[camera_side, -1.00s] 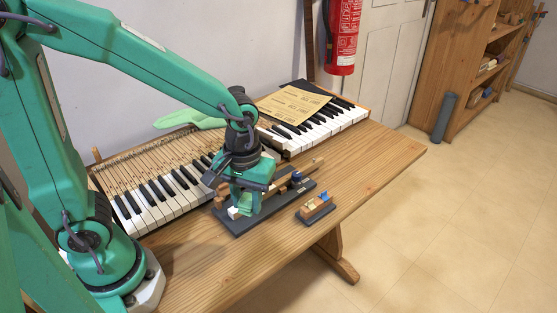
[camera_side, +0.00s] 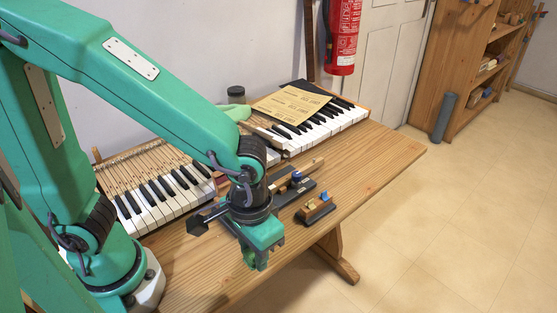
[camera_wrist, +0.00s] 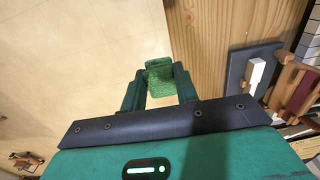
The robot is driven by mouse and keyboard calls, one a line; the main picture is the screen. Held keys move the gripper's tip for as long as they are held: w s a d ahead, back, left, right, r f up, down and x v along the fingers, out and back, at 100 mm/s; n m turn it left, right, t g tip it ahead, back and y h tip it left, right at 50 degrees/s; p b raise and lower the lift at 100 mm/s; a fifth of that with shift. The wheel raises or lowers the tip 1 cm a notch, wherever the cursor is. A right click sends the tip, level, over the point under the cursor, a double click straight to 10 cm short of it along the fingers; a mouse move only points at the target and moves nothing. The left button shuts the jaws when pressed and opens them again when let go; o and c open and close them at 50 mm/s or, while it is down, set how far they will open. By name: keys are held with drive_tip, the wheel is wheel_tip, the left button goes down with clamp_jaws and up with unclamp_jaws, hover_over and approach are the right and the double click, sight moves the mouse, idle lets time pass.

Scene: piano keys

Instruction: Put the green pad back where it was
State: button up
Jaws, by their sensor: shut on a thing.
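My gripper (camera_side: 257,262) points down at the front edge of the table. In the wrist view it (camera_wrist: 158,88) is shut on the green pad (camera_wrist: 160,78), a small rough-textured piece between the two green fingers. There the pad shows against the floor, just left of the table edge. In the side view the green gripper hides most of the pad, and I cannot tell the two apart. A small dark holder (camera_side: 316,216) with a yellow pad (camera_side: 311,204) and a blue pad (camera_side: 324,197) stands on the table, right of and behind my gripper.
A dark base (camera_wrist: 238,75) bears a wooden key model with a white block (camera_wrist: 256,72); my arm partly hides it in the side view. Piano keys (camera_side: 165,200) lie behind, with a paper sheet (camera_side: 291,104) on the far keys. Bare table (camera_side: 365,165) lies to the right.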

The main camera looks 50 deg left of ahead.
drive_tip(key=w+a+f, duration=0.2)
drive_tip(key=w, duration=0.1)
drive_tip(key=w+a+f, duration=0.2)
drive_tip(key=w+a, duration=0.1)
drive_tip(key=w+a+f, duration=0.2)
drive_tip(key=w+f, duration=0.1)
drive_tip(key=shift+a, duration=0.25)
drive_tip(key=shift+f, duration=0.15)
drive_tip(key=shift+f, duration=1.85)
drive_tip(key=shift+f, duration=0.15)
drive_tip(key=o, duration=0.9)
drive_tip(key=shift+o, duration=0.2)
